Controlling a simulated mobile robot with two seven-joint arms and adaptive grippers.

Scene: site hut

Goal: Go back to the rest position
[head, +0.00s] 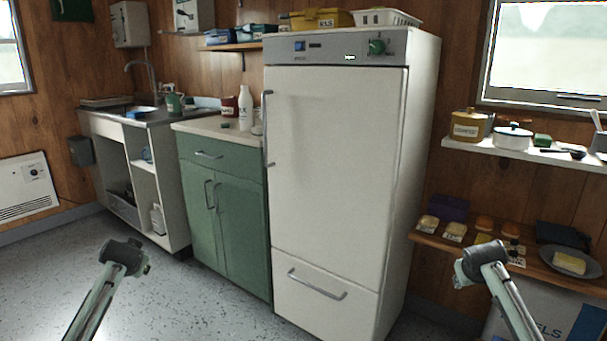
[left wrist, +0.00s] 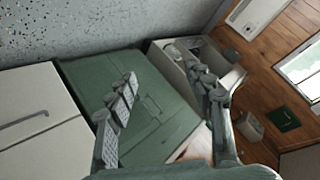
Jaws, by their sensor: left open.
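My left gripper (left wrist: 162,76) shows in the left wrist view. Its two grey fingers stand well apart with nothing between them, and the green cabinet front lies beyond. In the head view, part of my left arm rises at the lower left and part of my right arm at the lower right. No gripper fingers can be made out on either there. Both arm parts appear clear of the furniture.
A white fridge (head: 335,170) stands in the middle. Left of it are a green cabinet (head: 226,225) and a sink unit (head: 180,190). At the right, a white shelf (head: 470,147) and a wooden shelf (head: 425,237) hold several items. The speckled floor (head: 190,290) is clear.

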